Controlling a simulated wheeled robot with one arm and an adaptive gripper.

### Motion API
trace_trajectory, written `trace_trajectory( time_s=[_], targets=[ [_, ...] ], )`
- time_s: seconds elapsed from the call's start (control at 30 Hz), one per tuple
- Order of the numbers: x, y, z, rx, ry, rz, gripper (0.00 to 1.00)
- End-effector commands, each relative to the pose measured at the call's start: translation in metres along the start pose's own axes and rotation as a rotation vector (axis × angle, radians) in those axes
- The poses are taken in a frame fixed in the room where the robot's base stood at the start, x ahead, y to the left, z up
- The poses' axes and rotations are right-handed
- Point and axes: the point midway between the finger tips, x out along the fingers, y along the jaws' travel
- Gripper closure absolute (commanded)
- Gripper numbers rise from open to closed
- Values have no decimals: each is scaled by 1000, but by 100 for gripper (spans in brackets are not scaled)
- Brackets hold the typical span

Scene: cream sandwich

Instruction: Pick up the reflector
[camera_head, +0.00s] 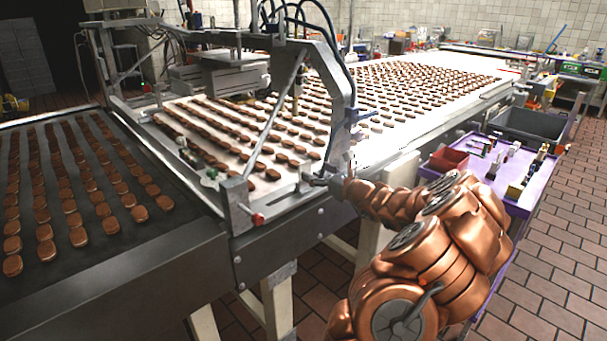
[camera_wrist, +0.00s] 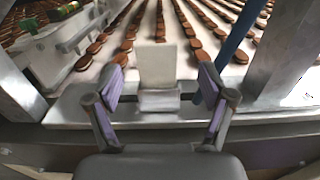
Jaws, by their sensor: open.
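A small pale upright plate on a metal bracket (camera_wrist: 157,65), which looks like the reflector, stands at the conveyor's near edge in the wrist view. My gripper (camera_wrist: 161,80) is open, with one purple-padded finger to each side of the plate. The plate appears between the fingers, with a visible gap on both sides; I cannot tell how far it reaches in depth between the pads. In the head view my gripper (camera_head: 318,180) is at the conveyor's side edge, beside the metal frame.
A metal frame (camera_head: 345,95) rises close to my gripper. Rows of brown biscuits lie on the white conveyor (camera_head: 375,145) and on the dark belt (camera_head: 170,235). A purple cart (camera_head: 530,195) with a red bin (camera_head: 449,159) stands at right. The tiled floor at right is clear.

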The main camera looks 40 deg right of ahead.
Motion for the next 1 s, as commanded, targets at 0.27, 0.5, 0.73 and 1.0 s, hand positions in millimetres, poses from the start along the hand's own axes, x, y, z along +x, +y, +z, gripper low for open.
trace_trajectory(
  time_s=[0.27, 0.5, 0.73, 1.0],
  targets=[
    [38, 4, 2, -1, 2, 6, 19],
    [48, 5, 2, -1, 0, 7, 19],
    [48, 6, 2, -1, 0, 7, 29],
    [48, 6, 2, -1, 0, 7, 57]
  ],
)
